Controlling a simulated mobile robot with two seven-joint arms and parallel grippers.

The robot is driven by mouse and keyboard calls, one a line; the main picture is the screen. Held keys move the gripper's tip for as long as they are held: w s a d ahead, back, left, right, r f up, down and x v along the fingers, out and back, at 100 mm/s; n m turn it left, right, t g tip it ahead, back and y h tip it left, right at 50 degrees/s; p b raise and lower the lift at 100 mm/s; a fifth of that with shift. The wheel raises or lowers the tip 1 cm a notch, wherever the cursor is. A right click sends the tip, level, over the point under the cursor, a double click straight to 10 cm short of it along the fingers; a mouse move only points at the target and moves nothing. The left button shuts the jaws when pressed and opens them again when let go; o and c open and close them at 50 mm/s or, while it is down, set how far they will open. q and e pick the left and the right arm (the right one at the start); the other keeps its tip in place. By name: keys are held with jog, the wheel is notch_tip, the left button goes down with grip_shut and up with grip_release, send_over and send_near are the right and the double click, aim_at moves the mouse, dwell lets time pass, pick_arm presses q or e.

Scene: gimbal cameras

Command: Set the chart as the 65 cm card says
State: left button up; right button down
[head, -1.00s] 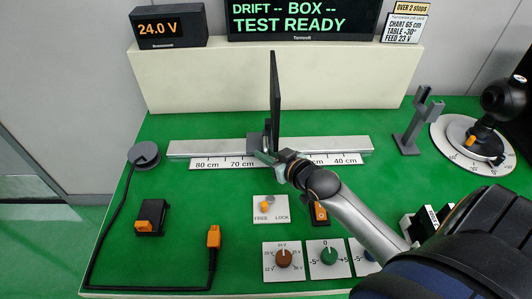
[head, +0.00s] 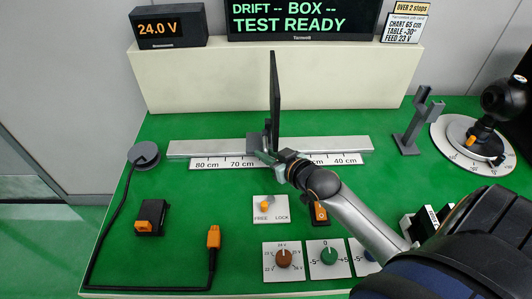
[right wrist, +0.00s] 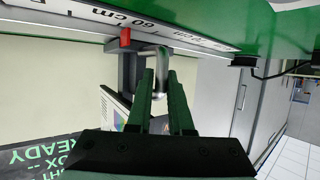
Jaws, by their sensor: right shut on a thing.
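The chart (head: 275,90) is a thin dark panel, edge-on in the head view, standing at the rail (head: 330,145). Its printed side shows partly in the right wrist view (right wrist: 113,108). My right gripper (head: 266,157) is at the chart's foot; in the right wrist view its fingers (right wrist: 160,85) are shut on a metal post (right wrist: 161,62). A red pointer (right wrist: 125,38) is beside the scale near the 60 cm label. The card (head: 404,29) reads chart 65 cm, table what looks like -30°, feed 23 V. The free/lock lever (head: 265,204) leans toward FREE. My left gripper is out of view.
The voltage display (head: 168,27) reads 24.0 V. Brown (head: 284,258) and green (head: 328,256) knobs sit at the front edge. A round table (head: 452,140) is at right. A grey stand (head: 409,140) stands between. A cable with orange plug (head: 213,238) lies at left.

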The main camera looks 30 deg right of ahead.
jog(key=shift+a, duration=0.1)
dwell(0.3)
jog(key=w+a, duration=0.1)
jog(key=a, duration=0.1)
jog(key=w+a+p, duration=0.1)
jog(key=a, duration=0.1)
jog(key=shift+w, duration=0.2)
jog(key=c, duration=0.8)
grip_release()
jog(key=shift+c, duration=0.2)
jog(key=shift+d, duration=0.1)
jog(key=p+v, duration=0.1)
jog(key=v, duration=1.1)
jog(key=shift+s+r, duration=0.15)
jog(key=shift+s, duration=0.1)
jog(key=shift+s, duration=0.1)
